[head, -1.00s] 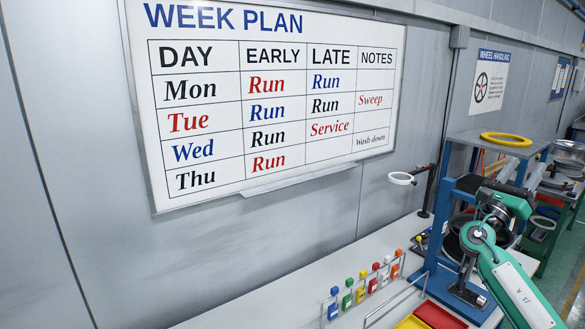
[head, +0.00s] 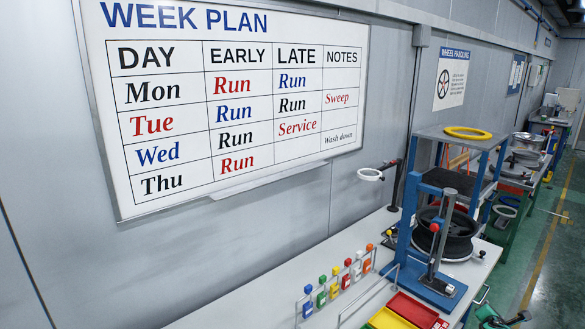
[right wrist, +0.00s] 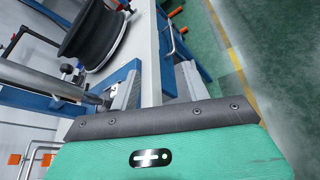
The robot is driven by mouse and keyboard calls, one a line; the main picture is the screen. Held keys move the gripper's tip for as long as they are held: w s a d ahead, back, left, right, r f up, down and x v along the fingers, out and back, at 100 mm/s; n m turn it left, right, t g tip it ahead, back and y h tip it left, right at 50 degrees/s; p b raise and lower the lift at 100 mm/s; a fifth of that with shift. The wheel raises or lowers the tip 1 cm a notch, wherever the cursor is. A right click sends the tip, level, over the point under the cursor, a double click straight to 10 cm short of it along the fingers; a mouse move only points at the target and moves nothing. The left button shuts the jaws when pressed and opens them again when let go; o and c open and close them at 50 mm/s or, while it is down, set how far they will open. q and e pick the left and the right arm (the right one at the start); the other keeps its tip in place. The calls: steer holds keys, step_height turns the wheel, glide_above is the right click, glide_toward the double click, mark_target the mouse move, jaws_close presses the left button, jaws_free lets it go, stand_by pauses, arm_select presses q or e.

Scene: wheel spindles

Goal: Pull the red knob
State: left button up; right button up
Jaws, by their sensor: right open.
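A small round red knob (head: 434,228) shows in the head view on the upright grey lever of the blue spindle stand (head: 440,290), in front of a dark wheel (head: 455,236). My right gripper (right wrist: 155,82) is open in the right wrist view, with its two grey fingers apart and nothing clearly held between them. A grey rod (right wrist: 45,80) and the wheel (right wrist: 95,28) lie beyond the left finger. I cannot make out the red knob surely in that view. My left gripper is not in view.
Several small bottles (head: 334,283) stand in a rack on the bench, near a red tray (head: 412,308) and a yellow tray (head: 388,319). A ring-headed stand (head: 370,174) is behind them. A shelf with a yellow ring (head: 467,133) stands behind the wheel. Green floor lies to the right.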

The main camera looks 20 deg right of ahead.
steer(key=s+d+f+m+g+y, duration=0.2)
steer(key=s+f+m, duration=0.55)
steer(key=s, duration=0.65)
steer(key=s+d+f+m+g+y, duration=0.25)
steer(key=s+f+m, duration=0.25)
steer(key=s+f, duration=0.8)
steer(key=s+a+f+y, duration=0.1)
steer(key=s+a+f, duration=0.2)
steer(key=a+f, duration=0.5)
steer(key=s+a+f+m+g+y, duration=0.15)
steer(key=a+f, duration=0.25)
steer(key=a, duration=0.8)
steer(key=s+a+f+y, duration=0.1)
steer(key=s+a+f, duration=0.2)
steer(key=a+f, duration=0.5)
steer(key=s+a+f+y, duration=0.1)
steer(key=a+f, duration=0.1)
steer(key=a, duration=1.1)
steer(key=s+a+f+m+y, duration=0.1)
steer(key=a+f+y, duration=0.1)
steer(key=a, duration=1.2)
steer(key=s+a+f+y, duration=0.1)
steer(key=a+f, duration=0.1)
steer(key=a, duration=1.1)
step_height(320, 180, down, 8)
steer(key=d+b, duration=0.1)
steer(key=b, duration=0.6)
steer(key=shift+w+d+r, duration=0.15)
steer(key=shift+w, duration=0.1)
